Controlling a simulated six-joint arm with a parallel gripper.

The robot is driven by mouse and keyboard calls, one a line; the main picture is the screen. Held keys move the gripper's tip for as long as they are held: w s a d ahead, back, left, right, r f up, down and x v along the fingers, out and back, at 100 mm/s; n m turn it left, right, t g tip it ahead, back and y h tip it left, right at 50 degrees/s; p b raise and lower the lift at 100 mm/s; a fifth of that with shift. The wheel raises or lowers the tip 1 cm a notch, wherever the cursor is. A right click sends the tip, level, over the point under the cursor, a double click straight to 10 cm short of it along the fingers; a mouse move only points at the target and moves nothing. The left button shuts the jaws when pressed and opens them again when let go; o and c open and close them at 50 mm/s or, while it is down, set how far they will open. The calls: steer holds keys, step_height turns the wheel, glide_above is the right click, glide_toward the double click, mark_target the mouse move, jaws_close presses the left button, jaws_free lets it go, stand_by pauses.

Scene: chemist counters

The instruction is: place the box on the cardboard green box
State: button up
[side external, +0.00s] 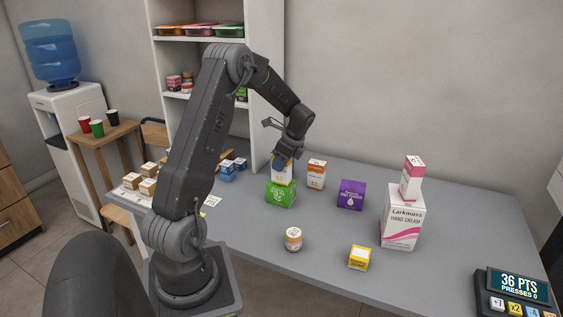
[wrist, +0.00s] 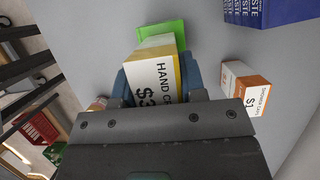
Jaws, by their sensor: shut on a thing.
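My gripper (side external: 284,158) points down over the green box (side external: 281,194) and is shut on a small white-and-yellow box (side external: 282,174). In the wrist view the held box (wrist: 158,75) sits between the blue fingertips of my gripper (wrist: 158,88), with "HAND CR" and a price on its face. The green box (wrist: 163,29) shows just beyond and below it. The held box looks upright, with its lower end at the top of the green box. I cannot tell whether they touch. The fingers hide part of the held box.
An orange-and-white box (side external: 316,175) stands close to the right of the green box, and a purple box (side external: 351,194) further right. A jar (side external: 293,239), a yellow box (side external: 359,257) and a tall Larkmoss box (side external: 403,222) stand on the grey counter (side external: 320,225).

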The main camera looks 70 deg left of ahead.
steer(key=shift+f, duration=0.1)
steer(key=o, duration=1)
steer(key=shift+c, duration=0.2)
